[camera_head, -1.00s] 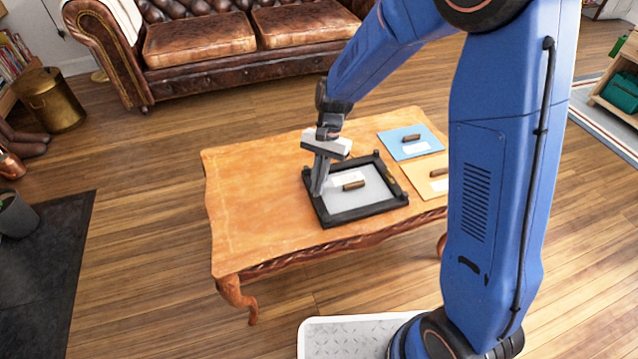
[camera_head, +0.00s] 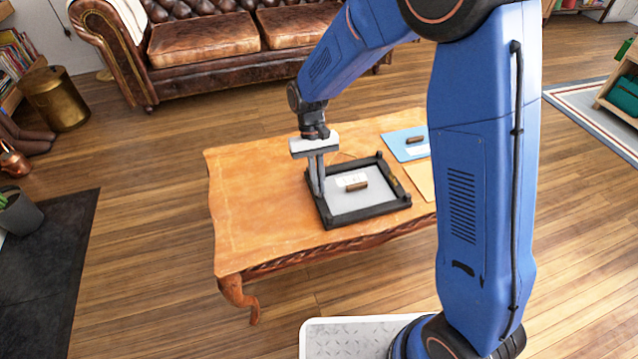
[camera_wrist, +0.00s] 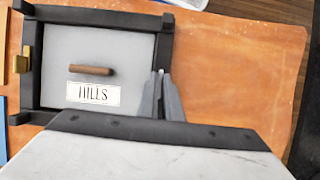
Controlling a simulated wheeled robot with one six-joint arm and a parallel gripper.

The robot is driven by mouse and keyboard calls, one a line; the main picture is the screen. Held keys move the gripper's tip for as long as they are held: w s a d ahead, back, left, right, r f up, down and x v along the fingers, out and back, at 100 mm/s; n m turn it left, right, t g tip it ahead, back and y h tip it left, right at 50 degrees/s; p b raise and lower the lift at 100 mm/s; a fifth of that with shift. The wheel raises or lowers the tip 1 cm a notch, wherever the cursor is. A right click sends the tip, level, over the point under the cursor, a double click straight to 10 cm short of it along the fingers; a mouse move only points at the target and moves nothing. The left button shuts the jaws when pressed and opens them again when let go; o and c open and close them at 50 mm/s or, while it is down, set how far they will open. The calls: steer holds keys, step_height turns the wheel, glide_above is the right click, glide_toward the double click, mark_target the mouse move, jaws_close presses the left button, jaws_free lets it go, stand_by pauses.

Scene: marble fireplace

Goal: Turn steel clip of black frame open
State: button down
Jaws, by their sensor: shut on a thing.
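The black frame (camera_head: 368,209) lies flat on the wooden table, around a grey panel with a small wooden handle (camera_head: 357,187). In the wrist view the frame (camera_wrist: 90,16) surrounds the panel (camera_wrist: 120,44), whose label (camera_wrist: 93,93) reads "HILLS". My gripper (camera_head: 319,192) points down at the frame's left rail in the head view. In the wrist view my gripper (camera_wrist: 160,78) is at the right rail, shut on a thin grey piece, apparently the steel clip (camera_wrist: 160,83). The fingers mostly hide it, so its angle is unclear. A brass clip (camera_wrist: 22,60) sits on the opposite rail.
A blue board (camera_head: 400,147) and an orange board (camera_head: 420,178) lie right of the frame, partly behind my arm. The table (camera_head: 255,200) is bare to the left. A leather sofa (camera_head: 200,45) stands behind it.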

stand_by(0.4)
steer(key=c, duration=1.9)
jaws_free()
steer(key=shift+c, duration=0.2)
steer(key=v, duration=1.7)
steer(key=shift+r, duration=0.2)
steer(key=shift+a, duration=0.1)
